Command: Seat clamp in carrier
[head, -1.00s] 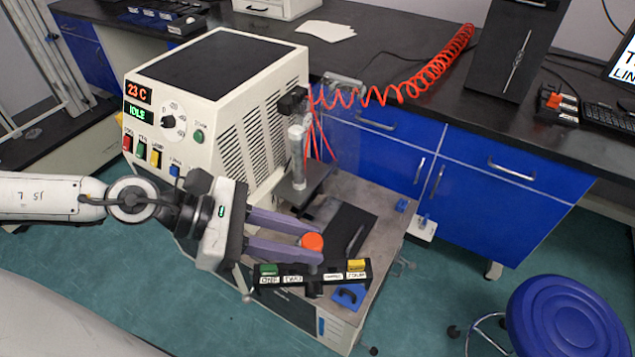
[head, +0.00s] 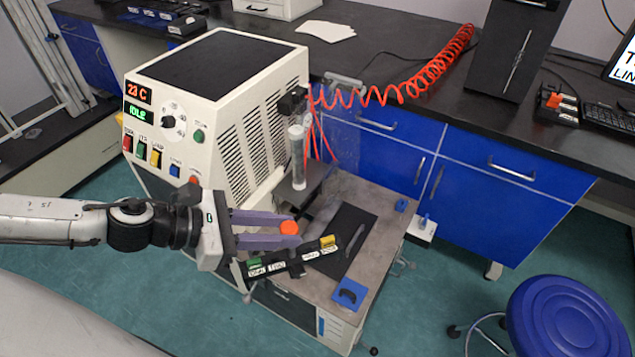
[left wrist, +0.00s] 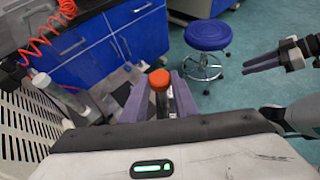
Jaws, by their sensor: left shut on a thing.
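My left gripper (head: 292,229) is shut on the dark post under an orange knob (head: 289,227). The knob stands upright between the two purple fingers, also in the left wrist view (left wrist: 160,80). A black labelled bar (head: 292,268) with a green block at its left end and a yellow one at its right hangs just below the fingers, above the bench top, and seems joined to the post. I cannot tell which part is the clamp or the carrier. My right gripper (left wrist: 265,61) shows only at the right of the left wrist view; its gap is unclear.
The cream machine (head: 215,110) stands left of a small bench top (head: 375,225). A dark mat (head: 343,241) and a blue holder with a black curved piece (head: 349,293) lie there. A clear tube (head: 298,158) rises behind the gripper. A blue stool (head: 565,315) stands at lower right.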

